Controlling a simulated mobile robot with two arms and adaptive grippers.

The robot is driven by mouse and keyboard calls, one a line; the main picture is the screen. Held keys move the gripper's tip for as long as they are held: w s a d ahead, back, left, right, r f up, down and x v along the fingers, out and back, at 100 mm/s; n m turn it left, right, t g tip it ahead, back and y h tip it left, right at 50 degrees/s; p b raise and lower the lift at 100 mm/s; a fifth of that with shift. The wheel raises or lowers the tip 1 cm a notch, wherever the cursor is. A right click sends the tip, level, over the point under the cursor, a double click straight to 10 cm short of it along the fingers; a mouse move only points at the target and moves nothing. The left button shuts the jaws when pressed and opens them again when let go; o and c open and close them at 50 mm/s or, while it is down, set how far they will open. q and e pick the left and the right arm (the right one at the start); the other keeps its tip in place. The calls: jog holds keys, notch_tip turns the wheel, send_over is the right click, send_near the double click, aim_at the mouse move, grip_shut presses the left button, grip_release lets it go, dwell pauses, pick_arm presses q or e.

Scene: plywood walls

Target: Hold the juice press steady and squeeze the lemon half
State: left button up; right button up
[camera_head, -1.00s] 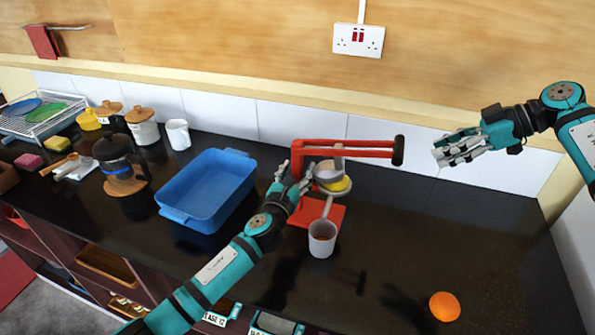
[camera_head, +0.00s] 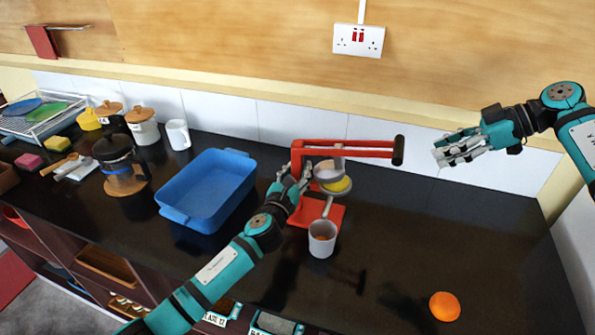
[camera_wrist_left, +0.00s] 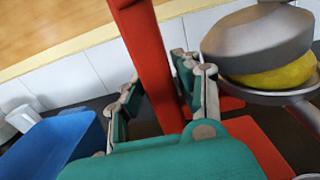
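The red juice press (camera_head: 328,218) stands on the dark counter, its lever roughly level with a black grip (camera_head: 398,151) at the right end. The yellow lemon half (camera_head: 338,185) sits in the press under the grey pressing cup; it also shows in the left wrist view (camera_wrist_left: 285,75). A pale cup (camera_head: 321,245) stands under the spout. My left gripper (camera_head: 298,173) has its fingers on both sides of the press's red upright (camera_wrist_left: 150,60), seemingly touching it. My right gripper (camera_head: 440,153) is open and empty in the air, right of the black grip.
A blue tray (camera_head: 175,215) lies left of the press. A cafetiere (camera_head: 118,165), a white mug (camera_head: 178,134) and jars stand further left. An orange (camera_head: 444,306) lies at the front right. The counter right of the press is otherwise clear.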

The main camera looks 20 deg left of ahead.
pick_arm(q)
jog(key=o, duration=0.3)
jog(key=shift+s, duration=0.1)
jog(key=s, duration=1.2)
jog(key=shift+w, duration=0.1)
